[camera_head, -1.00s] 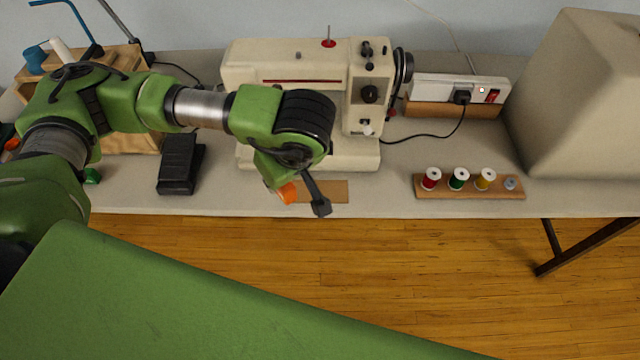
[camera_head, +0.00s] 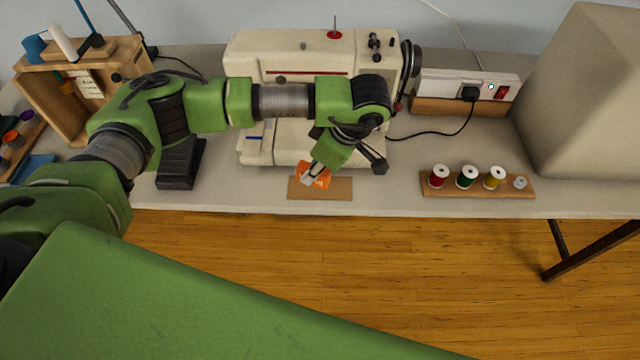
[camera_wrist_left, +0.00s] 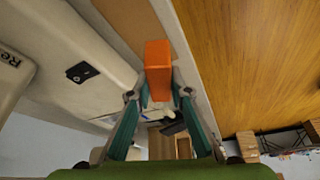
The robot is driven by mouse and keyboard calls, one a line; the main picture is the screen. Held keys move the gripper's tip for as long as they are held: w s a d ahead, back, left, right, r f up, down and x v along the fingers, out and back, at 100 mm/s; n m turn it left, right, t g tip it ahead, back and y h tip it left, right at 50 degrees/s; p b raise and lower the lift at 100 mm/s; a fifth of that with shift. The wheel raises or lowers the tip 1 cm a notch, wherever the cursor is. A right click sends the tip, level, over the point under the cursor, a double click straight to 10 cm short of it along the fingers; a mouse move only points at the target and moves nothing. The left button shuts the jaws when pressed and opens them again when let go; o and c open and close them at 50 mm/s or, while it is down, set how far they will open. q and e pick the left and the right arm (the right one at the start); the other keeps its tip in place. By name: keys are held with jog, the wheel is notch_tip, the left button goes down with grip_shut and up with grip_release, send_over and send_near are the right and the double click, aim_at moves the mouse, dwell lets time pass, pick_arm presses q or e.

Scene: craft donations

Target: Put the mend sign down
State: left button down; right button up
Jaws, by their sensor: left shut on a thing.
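The mend sign looks like a small orange block (camera_head: 317,172). My left gripper (camera_head: 310,180) is shut on it, pointing down in front of the sewing machine. In the left wrist view the orange block (camera_wrist_left: 158,68) sits between the fingertips of the left gripper (camera_wrist_left: 160,92). No lettering on it can be read. The sign is over the left part of a brown cardboard rectangle (camera_head: 338,189) on the table; whether it touches the card I cannot tell. My right gripper is not in view.
The sewing machine (camera_head: 255,52) stands just behind the card. A black pedal (camera_head: 178,168) is to the left. A spool rack (camera_head: 450,189), a power strip (camera_head: 440,85) and a beige cover (camera_head: 585,100) are to the right. The table's front edge is close to the card.

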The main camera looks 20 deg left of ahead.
aim_at(320, 178)
pick_arm(q)
jog(key=shift+w+d+f+b, duration=0.15)
jog(key=shift+w+f+b, duration=0.1)
jog(key=shift+w+f, duration=0.3)
jog(key=shift+w+d+f+b, duration=0.15)
jog(key=shift+w+f+b, duration=0.1)
jog(key=shift+w+f, duration=0.25)
jog(key=shift+f, duration=0.25)
jog(key=shift+w+f+b, duration=0.15)
jog(key=shift+f+b, duration=0.35)
jog(key=shift+f, duration=0.35)
jog(key=shift+w+f+b, duration=0.1)
jog(key=shift+f+b, duration=0.35)
jog(key=shift+f, duration=0.35)
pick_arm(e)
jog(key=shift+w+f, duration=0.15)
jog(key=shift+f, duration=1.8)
pick_arm(q)
jog(key=shift+f, duration=0.1)
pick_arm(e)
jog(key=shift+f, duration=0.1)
pick_arm(q)
jog(key=c, duration=1.8)
grip_release()
jog(key=shift+c, duration=0.2)
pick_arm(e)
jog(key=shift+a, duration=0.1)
